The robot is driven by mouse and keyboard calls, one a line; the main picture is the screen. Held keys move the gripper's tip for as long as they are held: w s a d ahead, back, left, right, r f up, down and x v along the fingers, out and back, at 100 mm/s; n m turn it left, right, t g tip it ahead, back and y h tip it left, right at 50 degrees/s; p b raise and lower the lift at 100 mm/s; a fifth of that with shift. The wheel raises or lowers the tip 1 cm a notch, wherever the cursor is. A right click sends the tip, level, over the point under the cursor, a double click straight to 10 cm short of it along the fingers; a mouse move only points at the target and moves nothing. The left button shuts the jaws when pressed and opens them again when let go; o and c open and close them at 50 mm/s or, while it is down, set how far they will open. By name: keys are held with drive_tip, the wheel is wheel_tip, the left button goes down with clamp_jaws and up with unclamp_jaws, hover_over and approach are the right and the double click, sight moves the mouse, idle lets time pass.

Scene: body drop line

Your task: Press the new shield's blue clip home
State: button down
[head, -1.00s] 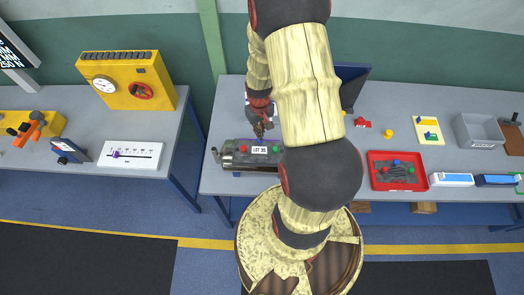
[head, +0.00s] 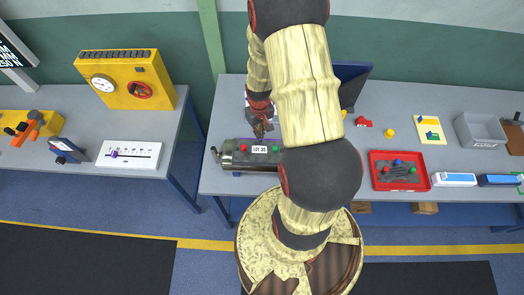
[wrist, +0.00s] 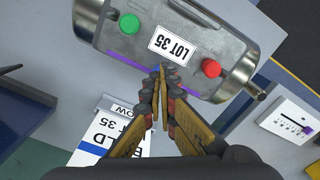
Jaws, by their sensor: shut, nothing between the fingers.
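The grey metal shield (head: 240,154) with a white LOT 35 label lies at the front of the bench; it fills the top of the wrist view (wrist: 125,45). Its green clip (wrist: 129,24) and red clip (wrist: 211,68) stand on either side of the label. My gripper (wrist: 163,68) is shut and empty, with its fingertips at the shield's edge beside the label, between the two clips. In the head view my gripper (head: 259,132) is just behind the label. I cannot make out the blue clip on this shield; the fingertips may cover it. Contact is unclear.
A red tray (head: 374,180) holding a dark part with red, blue and green clips stands to the right. Beyond it are a grey bin (head: 480,131) and small boxes. A white box marked LOT 35 (wrist: 90,145) lies below the shield in the wrist view.

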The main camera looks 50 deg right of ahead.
drive_tip(key=shift+f+b, duration=0.35)
drive_tip(key=shift+f, duration=0.05)
idle(0.4)
drive_tip(key=c, duration=2.4)
unclamp_jaws()
drive_tip(key=o, duration=0.4)
drive_tip(key=shift+o, duration=0.4)
drive_tip(key=shift+r+p, duration=1.85)
drive_tip(key=shift+r, duration=1.2)
